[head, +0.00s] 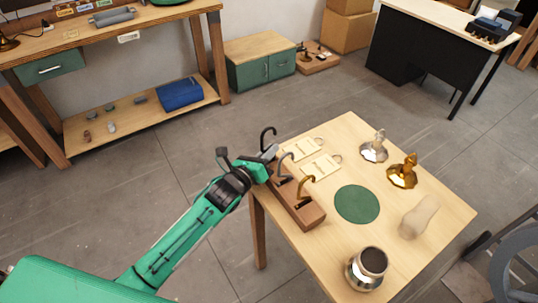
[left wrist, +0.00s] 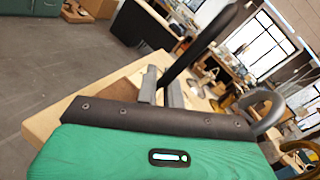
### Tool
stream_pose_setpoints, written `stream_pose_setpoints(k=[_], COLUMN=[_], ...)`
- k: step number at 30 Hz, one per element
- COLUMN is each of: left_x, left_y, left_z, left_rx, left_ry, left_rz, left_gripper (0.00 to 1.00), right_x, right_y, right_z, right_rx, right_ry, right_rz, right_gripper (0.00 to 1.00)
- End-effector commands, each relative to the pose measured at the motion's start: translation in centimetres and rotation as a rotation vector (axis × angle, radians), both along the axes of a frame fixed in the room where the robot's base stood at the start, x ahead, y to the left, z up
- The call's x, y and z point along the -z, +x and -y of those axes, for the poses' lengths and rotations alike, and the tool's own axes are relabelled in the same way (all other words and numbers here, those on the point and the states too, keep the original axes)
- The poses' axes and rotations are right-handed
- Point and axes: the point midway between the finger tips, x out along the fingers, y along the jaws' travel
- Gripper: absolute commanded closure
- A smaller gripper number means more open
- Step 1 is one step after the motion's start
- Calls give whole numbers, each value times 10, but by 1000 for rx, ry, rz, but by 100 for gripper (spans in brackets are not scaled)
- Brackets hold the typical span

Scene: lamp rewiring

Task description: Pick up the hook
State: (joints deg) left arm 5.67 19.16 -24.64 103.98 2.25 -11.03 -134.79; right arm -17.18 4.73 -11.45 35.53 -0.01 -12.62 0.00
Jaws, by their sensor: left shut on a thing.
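A wooden block (head: 297,207) on the table's left edge carries a grey hook (head: 285,162) and a brass hook (head: 305,186), both upright. A black hook (head: 266,136) stands at the block's far end. My left gripper (head: 270,154) is shut on the black hook low on its stem. In the left wrist view, the black hook (left wrist: 200,45) rises from between the fingertips (left wrist: 163,90). The gripper hides its foot, so I cannot tell whether it still sits in the block. The grey hook (left wrist: 262,108) and brass hook (left wrist: 300,150) show at the right there. My right gripper is out of view.
The table (head: 330,245) also holds two cream plates with loops (head: 322,166), a green disc (head: 357,204), a silver piece (head: 374,150), a gold piece (head: 403,172), a pale rounded piece (head: 417,217) and a metal pot (head: 367,268). Bare tabletop lies between them.

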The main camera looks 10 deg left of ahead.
Motion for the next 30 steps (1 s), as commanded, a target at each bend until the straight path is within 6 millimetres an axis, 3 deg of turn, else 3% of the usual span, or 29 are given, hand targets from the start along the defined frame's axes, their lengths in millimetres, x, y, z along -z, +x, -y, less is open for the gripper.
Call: stream_pose_setpoints(k=[8, 18, 24, 30], left_x=[-56, -140, -169, -180], left_y=[0, 0, 0, 0], left_z=[0, 0, 0, 0], left_rx=[2, 0, 0, 0], left_ry=[3, 3, 1, -1], left_rz=[9, 8, 5, 1], left_gripper=[100, 100, 100, 100], right_x=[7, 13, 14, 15], right_y=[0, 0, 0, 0], right_z=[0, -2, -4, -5], right_rx=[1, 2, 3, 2], right_ry=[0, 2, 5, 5], right_rz=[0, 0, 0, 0], right_gripper=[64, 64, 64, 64])
